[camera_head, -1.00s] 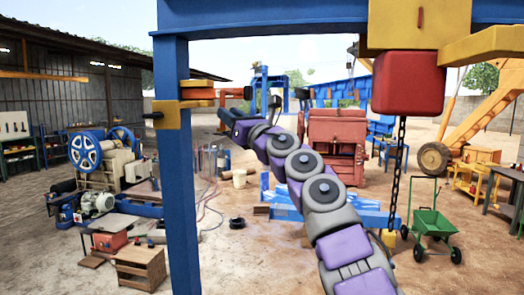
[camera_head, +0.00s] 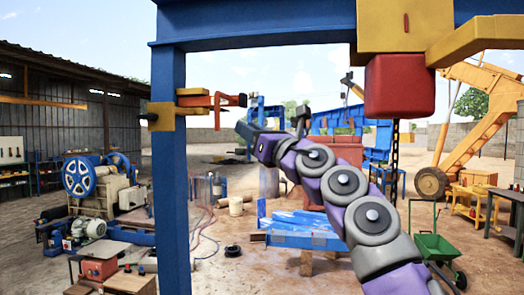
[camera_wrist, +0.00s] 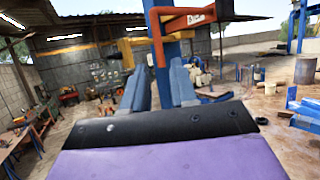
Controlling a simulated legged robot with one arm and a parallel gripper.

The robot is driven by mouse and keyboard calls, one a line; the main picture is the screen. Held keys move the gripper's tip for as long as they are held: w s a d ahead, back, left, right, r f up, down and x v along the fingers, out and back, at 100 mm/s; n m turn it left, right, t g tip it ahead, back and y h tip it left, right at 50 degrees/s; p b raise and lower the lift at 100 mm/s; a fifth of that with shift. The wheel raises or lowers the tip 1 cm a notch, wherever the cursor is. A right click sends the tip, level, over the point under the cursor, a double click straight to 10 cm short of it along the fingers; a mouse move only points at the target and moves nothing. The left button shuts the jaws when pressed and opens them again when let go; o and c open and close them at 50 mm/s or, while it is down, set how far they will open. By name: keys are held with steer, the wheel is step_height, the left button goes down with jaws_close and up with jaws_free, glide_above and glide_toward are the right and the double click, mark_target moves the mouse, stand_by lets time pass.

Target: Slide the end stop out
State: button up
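The end stop (camera_head: 218,98) is an orange bar with a hooked outer end. It sits at the yellow bracket (camera_head: 163,115) on the blue post (camera_head: 172,200) and points right. In the wrist view the end stop (camera_wrist: 185,19) shows at the top, ahead of and above the fingertips, with an orange leg hanging down at left. In the head view my gripper (camera_head: 246,131) is below and right of the end stop's hooked end. I see no contact.
A red block (camera_head: 399,86) hangs from the yellow trolley (camera_head: 404,25) under the blue beam (camera_head: 300,25), with a chain below. A green cart (camera_head: 440,255) stands at right. Blue-wheeled machinery (camera_head: 95,180) stands at left. Open dirt floor lies beyond the post.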

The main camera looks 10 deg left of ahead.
steer(key=shift+b+v, duration=1.3)
steer(key=shift+v, duration=0.8)
steer(key=shift+w, duration=0.1)
